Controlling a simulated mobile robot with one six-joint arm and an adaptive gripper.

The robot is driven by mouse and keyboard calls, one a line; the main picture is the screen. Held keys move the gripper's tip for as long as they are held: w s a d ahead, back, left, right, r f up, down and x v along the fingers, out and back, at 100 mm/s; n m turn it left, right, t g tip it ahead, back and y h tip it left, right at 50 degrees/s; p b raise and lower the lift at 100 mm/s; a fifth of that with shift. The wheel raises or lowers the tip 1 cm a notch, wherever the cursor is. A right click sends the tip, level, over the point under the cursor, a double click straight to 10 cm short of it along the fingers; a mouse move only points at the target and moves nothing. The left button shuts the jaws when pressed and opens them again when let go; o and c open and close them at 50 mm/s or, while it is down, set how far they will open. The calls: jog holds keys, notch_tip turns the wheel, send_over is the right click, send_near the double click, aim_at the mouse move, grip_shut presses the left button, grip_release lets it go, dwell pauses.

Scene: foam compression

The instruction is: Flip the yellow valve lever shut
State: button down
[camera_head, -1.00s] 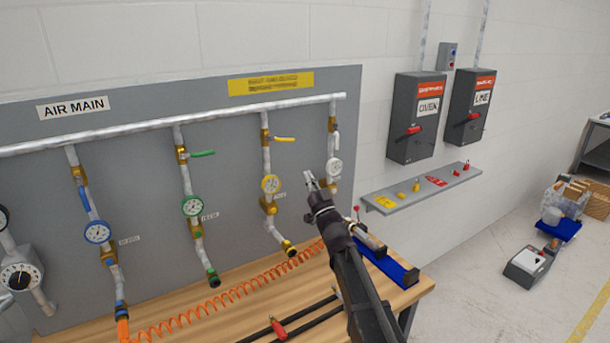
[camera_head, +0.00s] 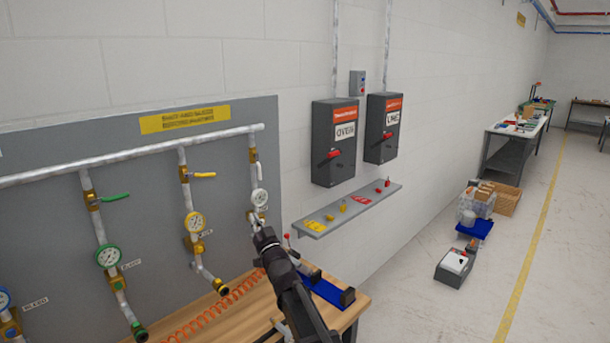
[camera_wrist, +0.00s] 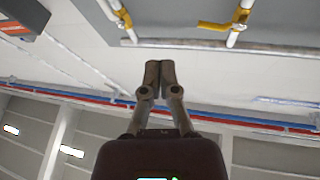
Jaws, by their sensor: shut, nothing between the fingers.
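The yellow valve lever (camera_head: 204,174) juts out sideways to the right from its brass valve (camera_head: 184,175), across the pipe that carries the yellow gauge (camera_head: 195,222). My gripper (camera_head: 257,224) is to the right of and below the lever, apart from it, in front of the pipe with the white gauge (camera_head: 259,198). In the wrist view my gripper's fingers (camera_wrist: 160,66) are together and empty. A yellow lever on a brass valve also shows there at the upper right (camera_wrist: 211,25), clear of the fingertips.
A green lever (camera_head: 115,197) is on the pipe to the left. Switch boxes (camera_head: 335,142) and a small shelf (camera_head: 350,208) with locks and tags are on the wall at right. The wooden bench (camera_head: 238,308) holds an orange coiled hose and a blue tray (camera_head: 325,290).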

jog(key=s+d+f+m+g+h, duration=0.2)
jog(key=d+f+g+h, duration=0.2)
jog(key=d+f+h, duration=0.5)
jog(key=s+d+f+m+g+h, duration=0.25)
jog(key=d+f, duration=0.55)
jog(key=d, duration=0.5)
jog(key=s+d+f+g, duration=0.3)
jog(key=s+d+g, duration=0.1)
jog(key=s, duration=0.4)
jog(key=s+d+f+g, duration=0.3)
jog(key=s+d+g, duration=0.1)
jog(key=s, duration=0.4)
jog(key=s+d+f+g+b, duration=0.1)
jog(key=s+d+f+g, duration=0.2)
jog(key=s, duration=0.4)
jog(key=shift+s+d+f+g, duration=0.4)
jog(key=shift+d+g, duration=0.15)
jog(key=shift+g, duration=0.3)
jog(key=shift+h, duration=0.25)
